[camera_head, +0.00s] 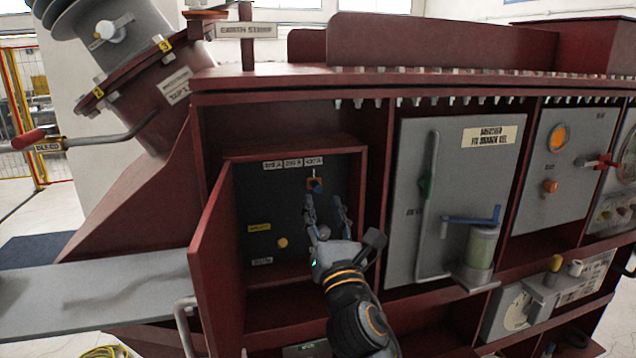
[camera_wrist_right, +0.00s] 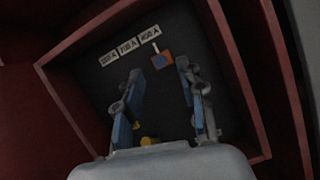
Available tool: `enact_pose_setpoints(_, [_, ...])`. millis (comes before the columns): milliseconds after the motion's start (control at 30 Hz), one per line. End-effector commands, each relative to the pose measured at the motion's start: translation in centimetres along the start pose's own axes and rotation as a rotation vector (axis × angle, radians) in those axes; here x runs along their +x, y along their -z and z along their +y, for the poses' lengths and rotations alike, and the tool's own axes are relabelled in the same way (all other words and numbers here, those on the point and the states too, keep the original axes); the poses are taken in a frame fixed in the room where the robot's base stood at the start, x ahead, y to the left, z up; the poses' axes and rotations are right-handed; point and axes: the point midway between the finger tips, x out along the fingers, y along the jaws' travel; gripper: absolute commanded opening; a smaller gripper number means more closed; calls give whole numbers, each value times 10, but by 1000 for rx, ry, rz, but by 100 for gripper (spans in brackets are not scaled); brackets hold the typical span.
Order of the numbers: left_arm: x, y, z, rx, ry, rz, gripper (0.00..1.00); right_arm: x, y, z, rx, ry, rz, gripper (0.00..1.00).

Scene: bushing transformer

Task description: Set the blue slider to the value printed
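An open red compartment (camera_head: 293,150) has a dark back panel (camera_head: 262,200). The slider (camera_head: 316,186), a small blue and orange block, sits at the panel's upper right, under the rightmost of three white value plates (camera_head: 293,163). A thin pale pointer stands above it. In the right wrist view the slider (camera_wrist_right: 162,59) lies just beyond the fingertips, nearer the right-hand finger, and the value plates (camera_wrist_right: 129,46) are to its upper left. My right gripper (camera_head: 323,199) is open and appears empty, reaching into the compartment. My left gripper is out of view.
The compartment's red door (camera_head: 214,270) stands open on the left. A yellow knob (camera_head: 282,242) and a yellow label (camera_head: 259,228) are lower on the panel. A grey panel (camera_head: 405,200) with a blue crank (camera_head: 470,218) stands to the right.

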Motion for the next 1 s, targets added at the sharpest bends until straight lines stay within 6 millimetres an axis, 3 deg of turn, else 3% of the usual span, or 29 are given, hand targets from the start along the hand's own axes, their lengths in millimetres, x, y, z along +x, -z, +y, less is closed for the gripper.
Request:
enact_pose_setpoints(100, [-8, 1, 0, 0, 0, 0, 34, 25, -2, 1, 2, 1, 0, 39])
enact_pose_setpoints(300, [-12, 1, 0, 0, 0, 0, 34, 49, -1, 0, 2, 1, 0, 39])
enact_pose_setpoints(700, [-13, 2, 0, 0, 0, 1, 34, 56, 0, 0, 2, 0, 0, 39])
enact_pose_setpoints(900, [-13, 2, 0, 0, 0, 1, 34, 56, 0, 0, 2, 0, 1, 1])
enact_pose_setpoints(1000, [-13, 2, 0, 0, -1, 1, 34, 56, 0, 0, 2, 1, 1, 0])
